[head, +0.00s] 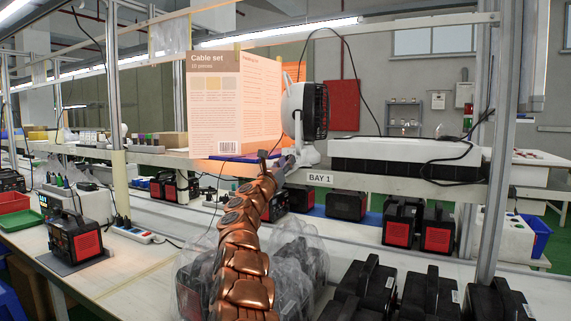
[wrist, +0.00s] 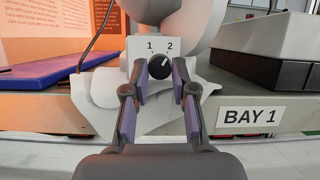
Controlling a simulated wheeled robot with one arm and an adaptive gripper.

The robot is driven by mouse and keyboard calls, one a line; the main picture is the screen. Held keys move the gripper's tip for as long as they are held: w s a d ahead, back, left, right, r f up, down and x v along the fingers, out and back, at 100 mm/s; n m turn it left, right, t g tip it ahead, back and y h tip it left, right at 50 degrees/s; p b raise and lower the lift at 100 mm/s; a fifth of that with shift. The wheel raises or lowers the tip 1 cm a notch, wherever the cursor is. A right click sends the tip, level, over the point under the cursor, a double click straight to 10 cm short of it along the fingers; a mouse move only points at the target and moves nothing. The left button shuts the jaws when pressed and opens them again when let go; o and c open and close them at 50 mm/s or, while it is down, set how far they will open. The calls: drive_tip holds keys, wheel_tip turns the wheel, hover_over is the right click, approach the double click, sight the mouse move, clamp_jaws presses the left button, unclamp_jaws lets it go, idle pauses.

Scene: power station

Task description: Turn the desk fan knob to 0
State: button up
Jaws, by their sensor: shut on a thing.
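The white desk fan (head: 295,108) with a black grille stands on the shelf in the head view, facing right. In the wrist view its white base (wrist: 92,98) carries a round black knob (wrist: 160,66) on a small panel. Marks 1 and 2 show above the knob, and its light pointer line leans up and right, toward 2. No 0 mark is visible. My gripper (wrist: 160,78) has its purple-padded fingers on either side of the knob, shut on it. In the head view my gripper (head: 273,163) is at the fan's base, partly hidden by my copper-coloured arm.
A large cable set box (head: 215,100) stands left of the fan, with a blue flat item (wrist: 62,68) before it. A white-and-black unit (head: 405,155) lies to the right. The BAY 1 label (wrist: 249,115) is on the shelf edge. Black-and-red devices (head: 398,232) stand below.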

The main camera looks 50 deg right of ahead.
clamp_jaws()
drive_tip(key=shift+s+f, duration=0.1)
drive_tip(key=shift+s+n+t+y+b, duration=0.15)
drive_tip(key=shift+n+t+b, duration=0.45)
drive_tip(key=shift+n, duration=0.5)
drive_tip(key=shift+w+n+t+y+b, duration=0.15)
drive_tip(key=shift+n+t+b, duration=0.4)
drive_tip(key=shift+n, duration=0.55)
drive_tip(key=shift+s+r, duration=0.1)
drive_tip(key=shift+r, duration=0.1)
drive_tip(key=o, duration=0.8)
unclamp_jaws()
drive_tip(key=shift+f, duration=0.1)
